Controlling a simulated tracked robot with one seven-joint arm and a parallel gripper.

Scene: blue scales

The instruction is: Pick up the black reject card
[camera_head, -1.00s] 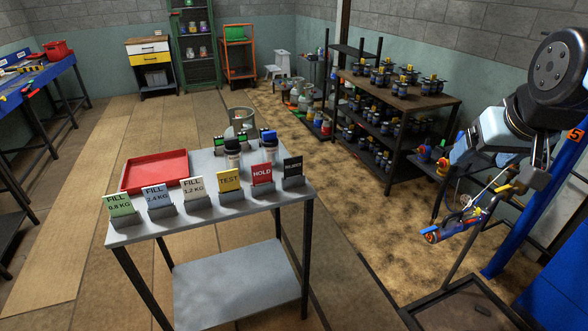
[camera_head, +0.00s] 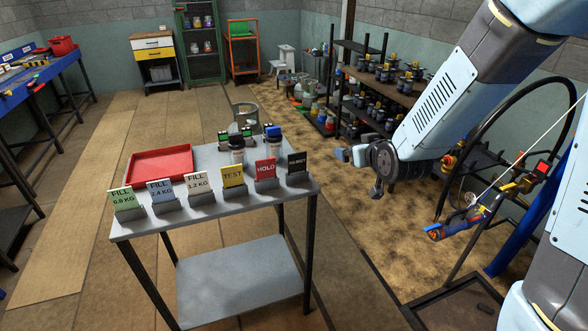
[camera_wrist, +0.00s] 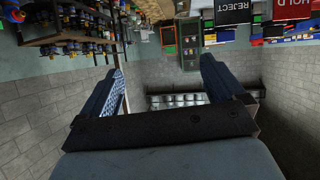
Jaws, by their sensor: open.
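The black reject card (camera_head: 297,162) stands upright in a small grey holder at the right end of the row of cards on the grey table (camera_head: 240,205). In the wrist view the reject card (camera_wrist: 233,12) shows upside down at the top edge, partly cut off. My gripper (camera_head: 350,156) is to the right of the table, apart from the card. In the wrist view my gripper (camera_wrist: 164,65) has its two fingers spread wide with nothing between them.
The red hold card (camera_head: 266,168) stands just left of the reject card, with the yellow test card (camera_head: 232,175) beyond. A red tray (camera_head: 160,163) lies at the table's left. A shelf of canisters (camera_head: 395,95) is behind.

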